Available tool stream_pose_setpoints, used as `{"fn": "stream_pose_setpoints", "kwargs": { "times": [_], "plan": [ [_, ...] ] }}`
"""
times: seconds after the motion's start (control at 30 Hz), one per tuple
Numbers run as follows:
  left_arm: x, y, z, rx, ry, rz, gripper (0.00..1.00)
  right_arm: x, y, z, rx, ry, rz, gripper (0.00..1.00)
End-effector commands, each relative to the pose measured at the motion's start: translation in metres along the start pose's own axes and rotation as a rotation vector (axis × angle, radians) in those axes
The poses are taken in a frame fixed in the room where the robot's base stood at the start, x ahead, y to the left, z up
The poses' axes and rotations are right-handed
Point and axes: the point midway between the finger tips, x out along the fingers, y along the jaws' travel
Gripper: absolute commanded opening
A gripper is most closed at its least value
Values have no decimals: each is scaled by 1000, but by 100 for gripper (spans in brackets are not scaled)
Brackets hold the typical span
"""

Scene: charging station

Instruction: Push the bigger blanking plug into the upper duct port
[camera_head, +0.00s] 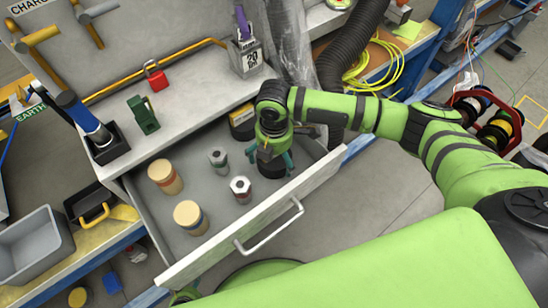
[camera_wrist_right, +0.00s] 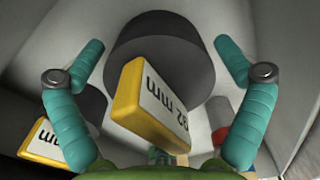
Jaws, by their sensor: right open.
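A dark round blanking plug (camera_wrist_right: 190,62) with a yellow-edged tag marked in mm lies between the fingers of my right gripper (camera_wrist_right: 162,48) in the right wrist view. The gripper is open, and gaps show on both sides of the plug. In the head view the right gripper (camera_head: 270,158) points down into the open drawer over this dark plug (camera_head: 272,170). A second dark plug (camera_head: 242,122) with a yellow tag sits behind it; its tag (camera_wrist_right: 45,145) shows at lower left in the wrist view. I cannot make out the upper duct port. My left gripper is not visible.
The drawer (camera_head: 320,180) also holds two wooden-topped cylinders (camera_head: 165,177) and two grey hex-topped pieces (camera_head: 240,188). Its front wall and handle (camera_head: 270,227) stand near my arm. A black corrugated hose (camera_head: 345,50) rises behind the bench. A grey bin (camera_head: 35,245) stands at left.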

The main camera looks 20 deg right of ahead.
Motion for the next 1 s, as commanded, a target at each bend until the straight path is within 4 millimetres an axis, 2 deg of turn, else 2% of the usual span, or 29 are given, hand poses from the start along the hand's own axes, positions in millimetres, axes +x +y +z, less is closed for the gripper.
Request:
{"fn": "stream_pose_setpoints", "kwargs": {
  "times": [0.1,0.3,0.33,0.43,0.47,0.77,0.87,1.0],
  "plan": [
    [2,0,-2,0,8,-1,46,8,0,0,-1,0,2,100],
    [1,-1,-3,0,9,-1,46,8,0,0,-1,0,2,100],
    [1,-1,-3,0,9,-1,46,8,0,0,-1,0,2,96],
    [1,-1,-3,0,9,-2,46,8,0,0,-1,0,2,56],
    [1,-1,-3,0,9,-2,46,8,0,0,-1,0,2,52],
    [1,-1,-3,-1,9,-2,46,7,0,0,-1,0,2,52],
    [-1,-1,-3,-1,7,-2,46,-1,1,0,-1,1,4,52],
    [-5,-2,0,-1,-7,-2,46,-27,1,0,-1,1,6,52]
  ]
}}
